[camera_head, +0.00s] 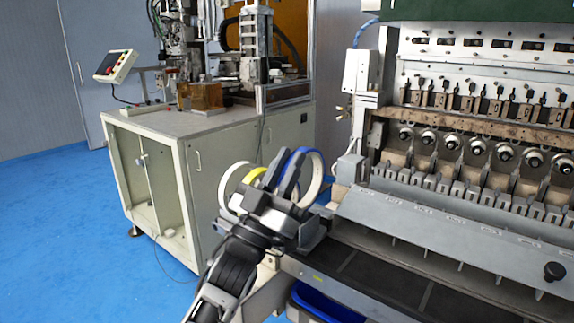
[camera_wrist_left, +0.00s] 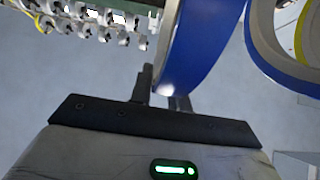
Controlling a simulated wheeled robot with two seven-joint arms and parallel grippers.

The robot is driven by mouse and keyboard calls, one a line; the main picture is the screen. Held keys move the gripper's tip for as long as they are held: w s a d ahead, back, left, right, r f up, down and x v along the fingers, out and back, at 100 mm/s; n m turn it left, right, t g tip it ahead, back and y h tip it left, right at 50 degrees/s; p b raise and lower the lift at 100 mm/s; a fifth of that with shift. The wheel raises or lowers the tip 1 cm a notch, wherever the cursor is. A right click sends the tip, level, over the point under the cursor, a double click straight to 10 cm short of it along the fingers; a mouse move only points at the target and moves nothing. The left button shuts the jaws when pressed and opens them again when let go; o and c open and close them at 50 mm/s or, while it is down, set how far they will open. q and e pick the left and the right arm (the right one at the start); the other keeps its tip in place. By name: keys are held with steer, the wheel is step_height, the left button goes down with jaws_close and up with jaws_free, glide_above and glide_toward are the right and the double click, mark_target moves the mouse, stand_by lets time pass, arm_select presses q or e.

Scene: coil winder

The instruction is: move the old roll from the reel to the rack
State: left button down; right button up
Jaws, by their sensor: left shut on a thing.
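My left gripper (camera_head: 291,166) is shut on a white roll with a blue face (camera_head: 313,176), held upright near the left end of the winding machine. In the left wrist view the blue side of this roll (camera_wrist_left: 200,45) rises from between the fingers (camera_wrist_left: 163,93). A second, pale roll with a yellow part (camera_head: 236,181) stands just left of the gripper, partly hidden by it; it also shows at the right in the wrist view (camera_wrist_left: 262,45). I cannot tell the reel from the rack, as the gripper hides their supports. My right gripper is not in view.
The winding machine (camera_head: 450,215) with several spindles fills the right side. A blue bin (camera_head: 318,306) sits under its front edge. A cream cabinet (camera_head: 150,180) with machinery and a control panel (camera_head: 115,66) stands behind left. The blue floor (camera_head: 60,240) at left is clear.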

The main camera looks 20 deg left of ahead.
arm_select(q)
steer(key=shift+f+b, duration=0.5)
steer(key=shift+f, duration=0.25)
steer(key=c, duration=1.6)
jaws_free()
steer(key=shift+f, duration=0.15)
